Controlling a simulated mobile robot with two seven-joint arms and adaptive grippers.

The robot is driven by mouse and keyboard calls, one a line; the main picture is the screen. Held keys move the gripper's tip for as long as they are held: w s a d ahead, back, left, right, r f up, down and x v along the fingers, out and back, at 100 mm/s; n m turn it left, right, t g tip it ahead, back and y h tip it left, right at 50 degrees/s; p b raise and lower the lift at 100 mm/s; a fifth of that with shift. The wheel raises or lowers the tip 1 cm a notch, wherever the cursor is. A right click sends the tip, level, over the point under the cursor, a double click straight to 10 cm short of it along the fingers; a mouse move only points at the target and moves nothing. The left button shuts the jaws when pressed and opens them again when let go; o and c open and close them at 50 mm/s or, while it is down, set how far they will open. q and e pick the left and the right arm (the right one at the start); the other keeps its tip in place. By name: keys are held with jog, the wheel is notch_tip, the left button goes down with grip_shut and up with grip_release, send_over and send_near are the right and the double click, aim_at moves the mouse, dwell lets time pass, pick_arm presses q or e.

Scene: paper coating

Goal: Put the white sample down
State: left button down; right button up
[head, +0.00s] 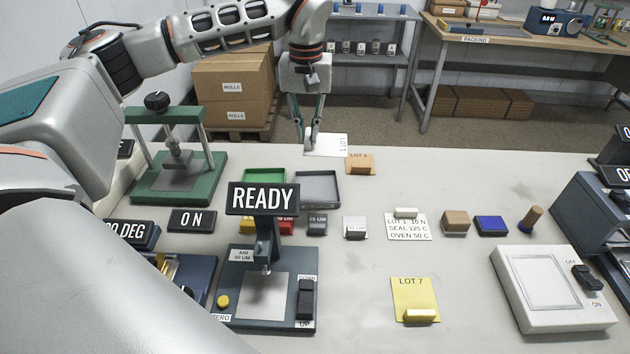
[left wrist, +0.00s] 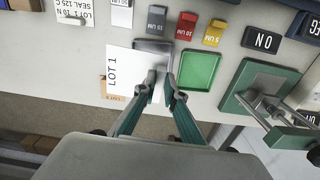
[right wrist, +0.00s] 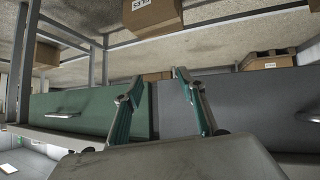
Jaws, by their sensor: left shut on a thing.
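The white sample (head: 332,145), a flat white sheet marked LOT 1, is at the far edge of the table. It also shows in the left wrist view (left wrist: 124,75), partly over an orange sample (left wrist: 114,95). My left gripper (head: 309,140) points down and is shut on the white sample near its edge. Its fingertips cover the held part, and I cannot tell whether the sheet touches the table. The orange LOT 2 sample (head: 360,163) lies just right of it. My right gripper (right wrist: 155,88) has its fingers apart, with nothing between them.
A green tray (head: 264,175) and a grey tray (head: 318,202) lie just nearer than the sheet. A green press (head: 178,186) stands left. A gauge with a READY sign (head: 263,198) stands in front. A yellow LOT 7 sample (head: 414,295) lies nearer right.

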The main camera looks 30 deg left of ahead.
pick_arm(q)
jog(key=w+a+r+n, duration=0.1)
jog(key=a+n, duration=0.1)
jog(key=a, duration=0.1)
send_over(302, 194)
notch_tip(302, 194, down, 14)
jog(key=shift+f+p, duration=0.1)
jog(key=shift+p, duration=0.2)
jog(key=shift+f, duration=2.3)
jog(key=shift+s+f, duration=0.1)
jog(key=shift+f, duration=0.2)
jog(key=c, duration=2.1)
grip_release()
jog(key=shift+d+f, duration=0.1)
jog(key=shift+f, duration=0.15)
jog(key=shift+m, duration=0.3)
